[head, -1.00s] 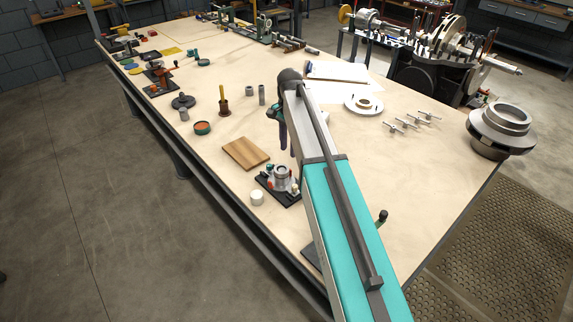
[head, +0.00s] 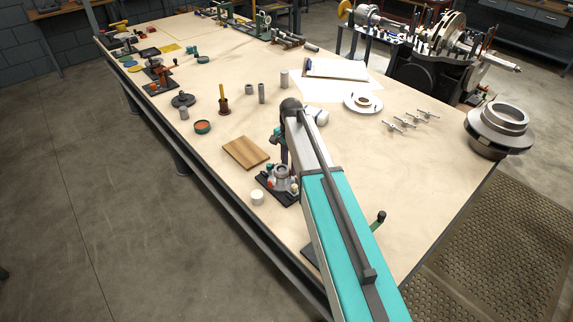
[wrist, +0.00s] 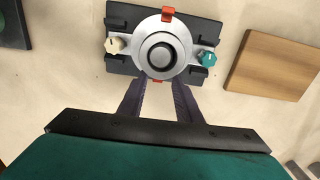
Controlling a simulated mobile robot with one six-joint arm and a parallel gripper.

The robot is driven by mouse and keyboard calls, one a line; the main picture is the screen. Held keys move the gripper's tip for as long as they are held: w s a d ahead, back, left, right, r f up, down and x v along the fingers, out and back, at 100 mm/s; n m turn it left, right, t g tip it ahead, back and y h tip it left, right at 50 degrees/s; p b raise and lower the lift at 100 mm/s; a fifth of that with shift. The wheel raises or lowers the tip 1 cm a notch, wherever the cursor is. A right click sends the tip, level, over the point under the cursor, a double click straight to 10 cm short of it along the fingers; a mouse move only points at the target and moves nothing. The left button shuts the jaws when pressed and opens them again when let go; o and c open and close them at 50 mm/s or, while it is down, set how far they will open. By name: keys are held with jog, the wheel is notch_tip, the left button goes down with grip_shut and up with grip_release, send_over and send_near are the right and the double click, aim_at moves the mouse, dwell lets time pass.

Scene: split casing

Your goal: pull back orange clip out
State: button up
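The split casing (wrist: 187,48) is a round grey metal body on a black base (wrist: 121,65); in the head view it (head: 281,171) stands near the bench's front edge. One orange clip (wrist: 168,14) shows at its top rim in the wrist view, the side nearer the head camera. The back orange clip (wrist: 158,81) shows as a small sliver at the opposite rim. My gripper (wrist: 158,87) is open, its dark fingers on either side of that clip, with a gap between them. Whether they touch the casing, I cannot tell. A cream knob (wrist: 114,45) and a teal knob (wrist: 208,59) flank the casing.
A wooden board (head: 246,153) lies beside the casing; it fills the right of the wrist view (wrist: 277,65). A white cylinder (head: 257,198) stands close in front. An orange-topped round tin (head: 202,127) is farther left.

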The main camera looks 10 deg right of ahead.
jog(key=shift+s, duration=0.1)
jog(key=shift+c, duration=0.2)
grip_shut()
jog(key=shift+w+d, duration=0.4)
jog(key=shift+d, duration=0.05)
jog(key=shift+w+d+r, duration=0.1)
jog(key=shift+d, duration=0.1)
jog(key=shift+c, duration=0.3)
grip_release()
jog(key=shift+o, duration=0.5)
jog(key=shift+w+f, duration=0.1)
jog(key=shift+f, duration=0.1)
